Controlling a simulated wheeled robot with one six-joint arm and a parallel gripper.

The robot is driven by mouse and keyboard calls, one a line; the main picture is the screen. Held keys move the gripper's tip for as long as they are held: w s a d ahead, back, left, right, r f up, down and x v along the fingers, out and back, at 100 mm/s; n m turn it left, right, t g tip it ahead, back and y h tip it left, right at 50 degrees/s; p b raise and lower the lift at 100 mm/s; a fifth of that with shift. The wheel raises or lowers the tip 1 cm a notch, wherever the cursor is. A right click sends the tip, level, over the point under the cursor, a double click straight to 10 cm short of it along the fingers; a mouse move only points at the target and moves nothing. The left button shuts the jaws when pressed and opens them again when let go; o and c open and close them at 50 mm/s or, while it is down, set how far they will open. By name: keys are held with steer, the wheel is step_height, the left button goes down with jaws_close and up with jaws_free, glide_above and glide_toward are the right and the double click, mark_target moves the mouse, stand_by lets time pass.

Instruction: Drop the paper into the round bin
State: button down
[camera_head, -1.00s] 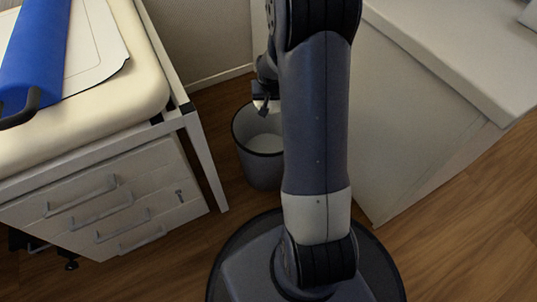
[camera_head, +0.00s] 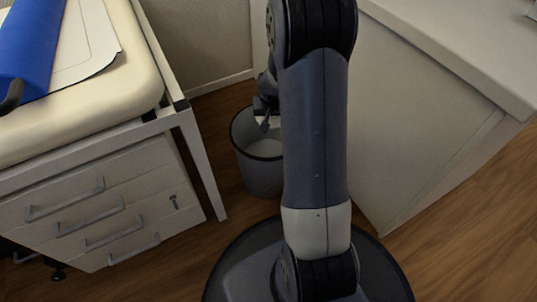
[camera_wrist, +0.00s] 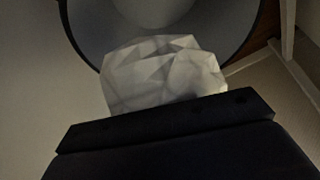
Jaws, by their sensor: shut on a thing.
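The round bin (camera_head: 256,165) is grey with a dark rim and stands on the floor between the drawer unit and the white cabinet. My gripper (camera_head: 268,120) is over the bin's opening, partly hidden by my arm. In the wrist view the crumpled white paper (camera_wrist: 163,75) sits at my gripper (camera_wrist: 168,108), which is shut on it. The bin's dark rim and inner wall (camera_wrist: 95,30) show behind the paper in that view. The fingertips themselves are hard to make out.
A drawer unit (camera_head: 100,215) and a cream padded table (camera_head: 120,95) with a blue roll (camera_head: 30,45) stand on the left. A white cabinet (camera_head: 400,130) stands close on the right. Wooden floor (camera_head: 460,240) is clear at the lower right.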

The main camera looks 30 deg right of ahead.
steer(key=c, duration=1.3)
jaws_free()
steer(key=shift+c, duration=0.2)
steer(key=shift+r, duration=0.15)
steer(key=p+v, duration=0.5)
steer(key=v, duration=0.5)
steer(key=shift+r, duration=0.25)
steer(key=shift+s+a, duration=0.15)
steer(key=b+x, duration=0.5)
steer(key=x, duration=0.6)
steer(key=shift+f, duration=0.1)
step_height(320, 180, up, 3)
steer(key=shift+f+p, duration=0.1)
steer(key=shift+p, duration=0.9)
steer(key=shift+r+p, duration=0.8)
steer(key=shift+r, duration=0.35)
